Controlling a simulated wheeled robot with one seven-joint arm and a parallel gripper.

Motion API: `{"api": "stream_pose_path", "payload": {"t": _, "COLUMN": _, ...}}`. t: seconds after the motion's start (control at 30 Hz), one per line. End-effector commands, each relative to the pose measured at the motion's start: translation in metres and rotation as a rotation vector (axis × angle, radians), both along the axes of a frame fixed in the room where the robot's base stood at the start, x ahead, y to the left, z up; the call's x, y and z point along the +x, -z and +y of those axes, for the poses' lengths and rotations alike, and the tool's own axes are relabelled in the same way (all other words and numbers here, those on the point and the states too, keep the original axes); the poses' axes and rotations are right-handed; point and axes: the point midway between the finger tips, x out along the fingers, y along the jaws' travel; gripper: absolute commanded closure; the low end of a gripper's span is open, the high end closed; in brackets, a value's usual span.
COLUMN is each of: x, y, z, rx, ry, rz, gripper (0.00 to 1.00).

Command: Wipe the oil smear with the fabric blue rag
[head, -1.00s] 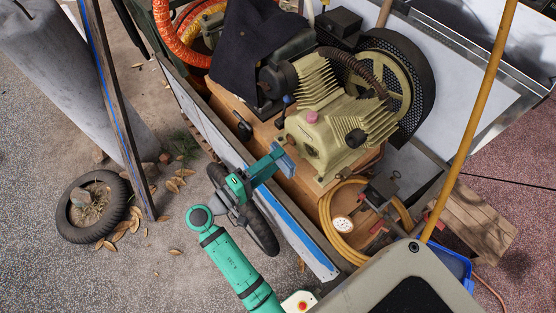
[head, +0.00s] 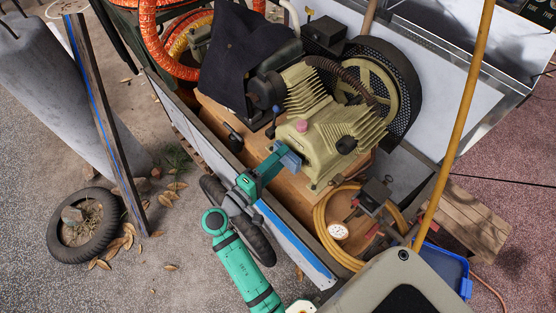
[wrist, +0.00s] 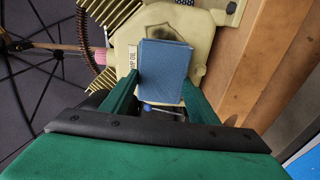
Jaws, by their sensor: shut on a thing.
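The blue rag (head: 288,157) is a folded, flat pad in my gripper, near the lower left side of the cream compressor pump (head: 325,140). My gripper (wrist: 160,95) is shut on the rag (wrist: 165,68), with a green finger on each side of it. In the wrist view the rag covers part of the pump's cream face (wrist: 120,55). I cannot tell whether it touches that face. A darker, brownish patch (wrist: 193,30) shows on the face just above the rag; I cannot tell for sure that it is the oil smear.
The pump stands on a wooden deck (head: 250,157) inside the cart's side rail (head: 290,235). A yellow pole (head: 460,120) rises at right.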

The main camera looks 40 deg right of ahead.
Motion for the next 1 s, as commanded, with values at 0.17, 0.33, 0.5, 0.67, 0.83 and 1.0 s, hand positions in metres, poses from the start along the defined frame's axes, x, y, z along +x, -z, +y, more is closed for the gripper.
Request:
{"api": "stream_pose_path", "payload": {"t": 0.17, "x": 0.0, "y": 0.0, "z": 0.0, "rx": 0.0, "ry": 0.0, "rz": 0.0, "gripper": 0.81}}
{"api": "stream_pose_path", "payload": {"t": 0.33, "x": 0.0, "y": 0.0, "z": 0.0, "rx": 0.0, "ry": 0.0, "rz": 0.0, "gripper": 0.81}}
{"api": "stream_pose_path", "payload": {"t": 0.5, "x": 0.0, "y": 0.0, "z": -0.003, "rx": -0.001, "ry": 0.0, "rz": 0.0, "gripper": 0.81}}
{"api": "stream_pose_path", "payload": {"t": 0.67, "x": 0.001, "y": 0.0, "z": -0.006, "rx": -0.001, "ry": 0.0, "rz": 0.0, "gripper": 0.82}}
{"api": "stream_pose_path", "payload": {"t": 0.83, "x": 0.001, "y": 0.0, "z": -0.009, "rx": -0.001, "ry": 0.001, "rz": 0.0, "gripper": 0.82}}
{"api": "stream_pose_path", "payload": {"t": 1.0, "x": 0.001, "y": 0.0, "z": -0.012, "rx": -0.001, "ry": 0.001, "rz": 0.0, "gripper": 0.82}}
